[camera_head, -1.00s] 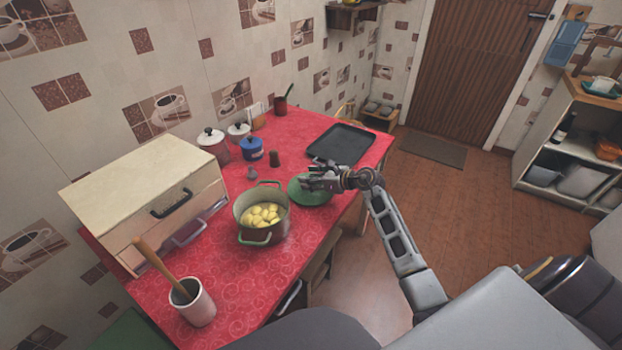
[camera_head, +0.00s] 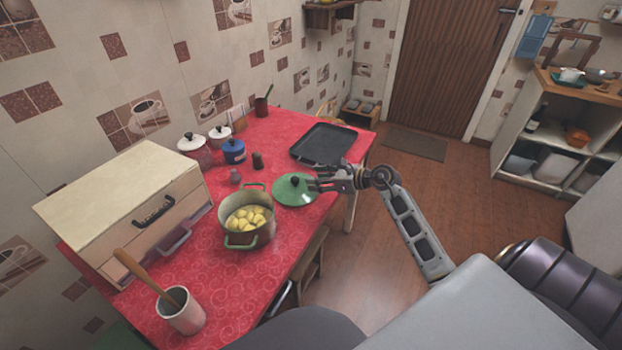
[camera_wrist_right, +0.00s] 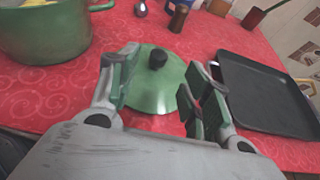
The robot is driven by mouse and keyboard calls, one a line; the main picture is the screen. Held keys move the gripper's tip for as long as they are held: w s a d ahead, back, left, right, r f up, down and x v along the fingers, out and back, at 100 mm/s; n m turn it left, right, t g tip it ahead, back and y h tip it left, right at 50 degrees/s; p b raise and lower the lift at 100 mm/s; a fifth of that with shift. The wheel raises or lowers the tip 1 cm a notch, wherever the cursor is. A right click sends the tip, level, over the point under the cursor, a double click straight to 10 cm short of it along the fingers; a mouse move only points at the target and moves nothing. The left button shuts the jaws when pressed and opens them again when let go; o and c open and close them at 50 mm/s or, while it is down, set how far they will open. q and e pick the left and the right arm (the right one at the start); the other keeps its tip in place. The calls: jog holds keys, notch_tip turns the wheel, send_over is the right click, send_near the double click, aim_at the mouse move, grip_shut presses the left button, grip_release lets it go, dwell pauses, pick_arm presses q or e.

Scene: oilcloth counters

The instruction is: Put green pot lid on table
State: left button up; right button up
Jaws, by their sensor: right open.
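The green pot lid (camera_head: 295,191) with a black knob lies flat on the red oilcloth table (camera_head: 240,290), to the right of the green pot (camera_head: 246,232), which holds yellow potatoes. My right gripper (camera_head: 318,180) is open and empty at the right edge of the lid in the head view. In the right wrist view the lid (camera_wrist_right: 155,92) shows beyond and between the spread fingers (camera_wrist_right: 158,85), with the knob clear of them. The pot (camera_wrist_right: 45,35) stands at the upper left there. My left gripper is not in view.
A black tray (camera_head: 323,143) lies beyond the lid. A blue canister (camera_head: 233,152), white-lidded jars and a small brown shaker (camera_head: 257,161) stand behind the pot. A beige bread box (camera_head: 130,200) and a utensil cup (camera_head: 183,310) are at the left.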

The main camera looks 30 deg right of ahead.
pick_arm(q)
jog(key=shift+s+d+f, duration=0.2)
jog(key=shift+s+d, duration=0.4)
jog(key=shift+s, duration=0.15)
pick_arm(e)
jog(key=shift+v, duration=1.05)
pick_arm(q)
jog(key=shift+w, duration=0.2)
